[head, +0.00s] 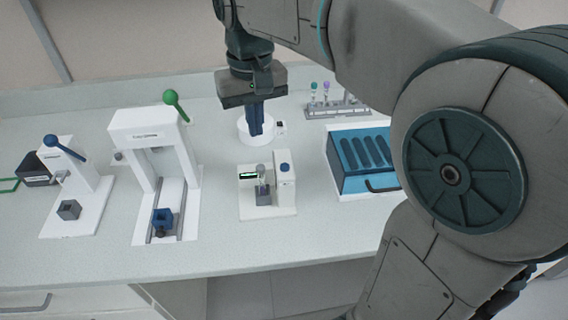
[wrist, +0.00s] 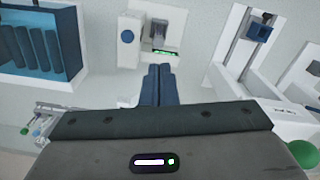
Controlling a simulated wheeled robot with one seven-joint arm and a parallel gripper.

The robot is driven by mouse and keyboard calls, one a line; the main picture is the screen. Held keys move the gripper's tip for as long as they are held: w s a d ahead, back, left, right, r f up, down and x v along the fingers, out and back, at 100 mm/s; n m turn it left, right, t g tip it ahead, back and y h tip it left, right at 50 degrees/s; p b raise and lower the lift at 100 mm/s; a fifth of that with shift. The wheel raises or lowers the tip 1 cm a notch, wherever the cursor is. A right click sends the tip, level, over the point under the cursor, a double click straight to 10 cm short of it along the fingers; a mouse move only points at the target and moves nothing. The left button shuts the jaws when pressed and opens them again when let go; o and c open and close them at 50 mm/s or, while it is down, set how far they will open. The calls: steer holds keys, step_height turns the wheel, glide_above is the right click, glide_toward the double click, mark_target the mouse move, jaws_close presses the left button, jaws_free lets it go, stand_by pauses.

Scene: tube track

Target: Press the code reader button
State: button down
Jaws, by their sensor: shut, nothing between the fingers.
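The code reader (head: 268,208) is a small white device with a green-lit display, near the middle of the counter. Its blue button (head: 284,168) is on top of the right-hand block. A tube with a greyish cap (head: 261,169) stands in the grey holder in front of the display. In the wrist view the code reader (wrist: 178,16) is at the top centre, with its blue button (wrist: 127,36) on its left. My gripper (head: 257,133) is shut and empty, pointing down behind the code reader and apart from it. Its blue fingers also show in the wrist view (wrist: 159,72).
A blue rack box (head: 350,183) stands right of the reader, with a tube stand (head: 337,106) behind it. Left are a white press with a green-knobbed lever (head: 145,125) and a smaller blue-levered device (head: 85,200). A white round device (head: 243,130) is behind my fingers.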

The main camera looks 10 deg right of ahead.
stand_by(0.4)
steer(key=s+d+f+m+t, duration=0.2)
steer(key=s+d+f+t, duration=0.1)
steer(key=s+d+f, duration=0.8)
steer(key=shift+s+d+f+m, duration=0.15)
steer(key=shift+s+d+m, duration=0.25)
steer(key=shift+s+d, duration=0.2)
